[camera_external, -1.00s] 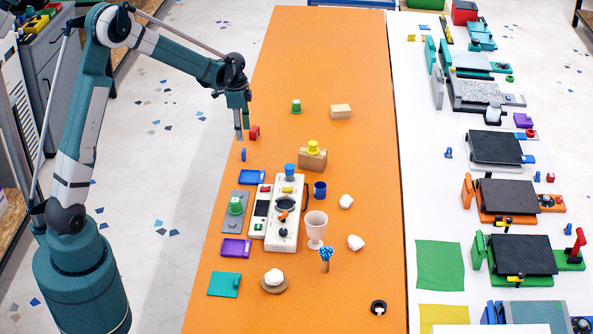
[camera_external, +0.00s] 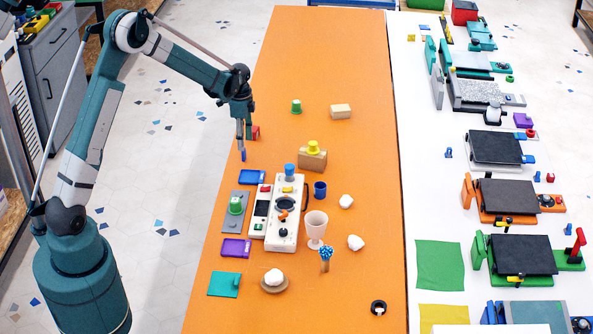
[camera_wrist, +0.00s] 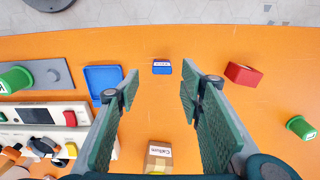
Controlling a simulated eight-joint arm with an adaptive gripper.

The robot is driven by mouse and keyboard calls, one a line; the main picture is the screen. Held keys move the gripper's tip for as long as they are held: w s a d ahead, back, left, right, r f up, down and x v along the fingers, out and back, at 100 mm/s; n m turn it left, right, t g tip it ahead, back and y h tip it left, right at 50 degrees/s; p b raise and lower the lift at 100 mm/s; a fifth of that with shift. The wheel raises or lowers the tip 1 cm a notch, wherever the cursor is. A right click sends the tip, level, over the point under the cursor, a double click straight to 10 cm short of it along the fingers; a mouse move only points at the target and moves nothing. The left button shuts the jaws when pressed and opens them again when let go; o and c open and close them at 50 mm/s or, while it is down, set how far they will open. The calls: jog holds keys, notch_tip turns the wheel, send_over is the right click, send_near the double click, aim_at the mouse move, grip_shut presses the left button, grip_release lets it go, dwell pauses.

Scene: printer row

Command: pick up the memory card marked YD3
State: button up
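A small blue card-like piece with a pale label (camera_wrist: 162,67) lies on the orange table near its left edge. Its label is too small for me to read YD3 for certain. It also shows in the external view (camera_external: 243,156), just below my gripper (camera_external: 244,145). In the wrist view my gripper (camera_wrist: 160,82) has its two green fingers wide apart and nothing between them. The blue piece appears just beyond the fingertips, roughly centred between them, not held.
A red block (camera_wrist: 242,74) lies right of the blue piece in the wrist view. A blue tray (camera_wrist: 103,72) lies to its left. A cardboard box (camera_external: 312,160) bears a yellow cup (camera_external: 313,147). A white device (camera_external: 288,241) stands closer to the camera. Bare table surrounds the blue piece.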

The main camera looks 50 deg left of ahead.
aim_at(244, 153)
jog(key=shift+f, duration=1.05)
jog(key=shift+f, duration=0.1)
jog(key=shift+w+a+f+b, duration=0.1)
jog(key=shift+f+b, duration=0.05)
jog(key=shift+f, duration=1.15)
jog(key=shift+a+f+b, duration=0.1)
jog(key=shift+f+b, duration=0.05)
jog(key=shift+f, duration=1.1)
jog(key=shift+c, duration=0.3)
jog(key=c, duration=0.8)
